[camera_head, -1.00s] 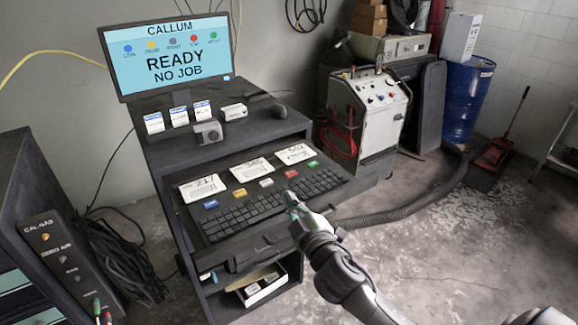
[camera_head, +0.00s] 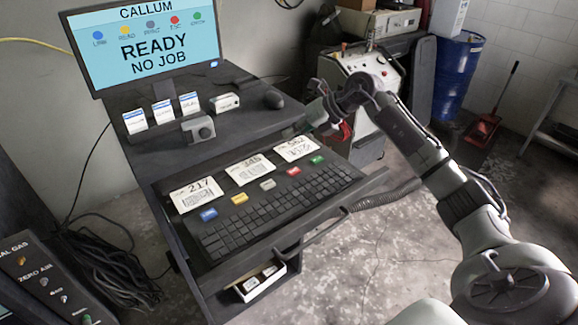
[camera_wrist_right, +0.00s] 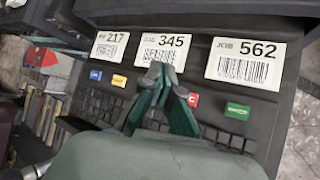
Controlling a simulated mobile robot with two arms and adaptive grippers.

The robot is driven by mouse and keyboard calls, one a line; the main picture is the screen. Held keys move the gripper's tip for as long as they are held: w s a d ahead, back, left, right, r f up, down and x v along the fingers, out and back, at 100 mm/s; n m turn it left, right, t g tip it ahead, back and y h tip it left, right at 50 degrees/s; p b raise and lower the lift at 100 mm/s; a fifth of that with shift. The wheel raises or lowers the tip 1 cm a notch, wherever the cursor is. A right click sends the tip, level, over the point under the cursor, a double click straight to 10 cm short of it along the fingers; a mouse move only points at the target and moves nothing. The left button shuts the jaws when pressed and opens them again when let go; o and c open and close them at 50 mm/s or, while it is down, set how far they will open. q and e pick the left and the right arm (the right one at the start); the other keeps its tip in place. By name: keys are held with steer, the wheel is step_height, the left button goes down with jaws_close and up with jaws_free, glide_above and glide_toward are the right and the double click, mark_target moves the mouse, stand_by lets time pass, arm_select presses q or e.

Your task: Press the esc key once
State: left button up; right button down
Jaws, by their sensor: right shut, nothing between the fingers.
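The keyboard (camera_head: 285,208) sits on the pulled-out shelf of the dark cart, with a row of coloured keys along its back edge. The red key (camera_head: 293,171) lies between a grey key (camera_head: 268,184) and a green key (camera_head: 317,160). In the right wrist view the red key (camera_wrist_right: 192,99) shows a letter C, partly covered by a fingertip. My right gripper (camera_head: 318,118) is raised near the cart's right side, shut and empty. Its green fingers (camera_wrist_right: 162,76) overlap the keyboard and hide the grey key there. My left gripper is not in view.
Job cards (camera_head: 196,194) lie behind the coloured keys. The monitor (camera_head: 145,45) reads READY NO JOB and shows several coloured dots. A grey camera-like box (camera_head: 198,128) stands on the upper shelf. A white machine (camera_head: 362,80) stands behind my right arm.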

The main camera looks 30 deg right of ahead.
mark_target(296, 171)
steer(key=shift+s+d+r, duration=0.1)
steer(key=shift+s+d, duration=0.15)
steer(key=shift+d, duration=0.3)
step_height(296, 171, down, 9)
steer(key=b, duration=0.6)
stand_by(1.3)
steer(key=shift+f+b, duration=0.35)
steer(key=shift+b, duration=0.05)
